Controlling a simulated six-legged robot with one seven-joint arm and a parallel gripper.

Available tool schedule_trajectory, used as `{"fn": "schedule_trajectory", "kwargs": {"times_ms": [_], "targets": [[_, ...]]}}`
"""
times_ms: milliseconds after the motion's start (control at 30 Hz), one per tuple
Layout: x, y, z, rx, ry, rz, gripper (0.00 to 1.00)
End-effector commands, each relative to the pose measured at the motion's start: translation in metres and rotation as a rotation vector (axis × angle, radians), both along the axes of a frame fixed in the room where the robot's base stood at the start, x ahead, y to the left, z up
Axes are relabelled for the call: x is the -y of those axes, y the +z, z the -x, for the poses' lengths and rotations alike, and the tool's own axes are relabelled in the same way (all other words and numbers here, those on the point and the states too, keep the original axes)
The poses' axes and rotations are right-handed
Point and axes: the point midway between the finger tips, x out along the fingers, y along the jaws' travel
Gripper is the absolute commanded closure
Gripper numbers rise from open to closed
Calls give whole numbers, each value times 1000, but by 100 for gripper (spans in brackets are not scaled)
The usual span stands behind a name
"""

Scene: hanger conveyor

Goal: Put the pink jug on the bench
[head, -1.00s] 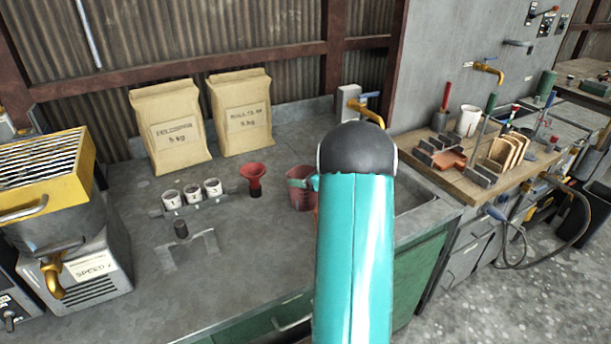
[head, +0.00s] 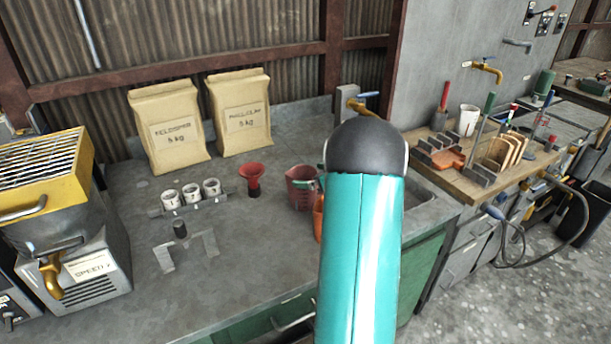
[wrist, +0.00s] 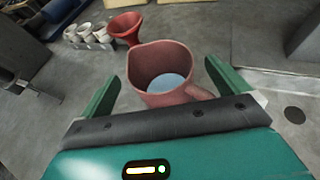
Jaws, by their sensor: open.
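The pink jug (head: 301,190) stands upright on the grey bench (head: 245,270), left of my arm in the head view. In the wrist view the jug (wrist: 155,62) is open at the top, with pale blue contents and its handle toward the lower right. My gripper (wrist: 160,85) is open, with one green finger on each side of the jug. I see a gap at the left finger; whether the right finger touches the handle I cannot tell. In the head view my arm hides most of the gripper.
A red funnel (head: 253,178) and a rack of white cups (head: 191,193) stand left of the jug. Two paper bags (head: 170,130) are behind. The bench front is mostly clear.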

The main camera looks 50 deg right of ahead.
Motion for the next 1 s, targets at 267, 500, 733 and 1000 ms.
{"fn": "schedule_trajectory", "kwargs": {"times_ms": [267, 500, 733, 1000], "targets": [[5, 24, 56, 1, -2, 1, 0], [6, 32, 77, 1, 1, 0, 0], [-2, 37, 75, -4, 25, 15, 0], [-145, 81, 41, -78, 455, 337, 0]]}}
